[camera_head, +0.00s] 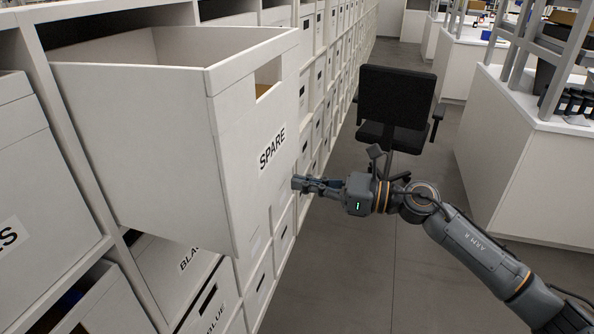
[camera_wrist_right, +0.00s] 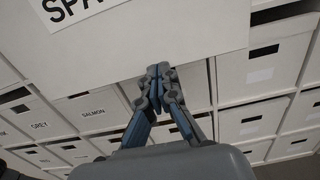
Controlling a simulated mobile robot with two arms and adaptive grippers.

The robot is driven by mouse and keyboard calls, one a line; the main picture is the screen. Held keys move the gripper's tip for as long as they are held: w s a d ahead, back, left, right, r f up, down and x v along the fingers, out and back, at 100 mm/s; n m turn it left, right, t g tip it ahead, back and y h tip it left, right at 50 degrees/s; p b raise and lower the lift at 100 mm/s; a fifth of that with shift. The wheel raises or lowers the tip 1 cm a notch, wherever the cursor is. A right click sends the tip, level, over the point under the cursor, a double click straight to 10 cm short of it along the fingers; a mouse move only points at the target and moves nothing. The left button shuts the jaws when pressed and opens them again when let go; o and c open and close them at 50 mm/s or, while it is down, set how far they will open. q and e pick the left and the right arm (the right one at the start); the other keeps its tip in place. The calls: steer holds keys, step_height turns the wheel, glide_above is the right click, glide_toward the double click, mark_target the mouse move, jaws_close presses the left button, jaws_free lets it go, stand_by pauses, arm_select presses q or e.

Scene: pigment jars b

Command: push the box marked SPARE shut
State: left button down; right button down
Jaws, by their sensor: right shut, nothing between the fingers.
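The white box marked SPARE (camera_head: 258,170) is pulled far out of its shelf slot in the head view. Its open top and a handle cut-out show above the label. My right gripper (camera_head: 298,183) is shut and empty, with its fingertips close to the right part of the box front, below the label's level. In the right wrist view the box front (camera_wrist_right: 190,45) fills the top, and the shut fingertips (camera_wrist_right: 158,72) are at its lower edge. I cannot tell whether they touch it. My left gripper is not in view.
A black chair (camera_head: 393,105) stands in the aisle behind my right arm. A white workbench (camera_head: 530,170) is at the right. Another box (camera_head: 175,270) sticks out below the SPARE box.

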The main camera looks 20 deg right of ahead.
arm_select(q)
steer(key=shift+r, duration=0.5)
arm_select(e)
steer(key=shift+x, duration=0.9)
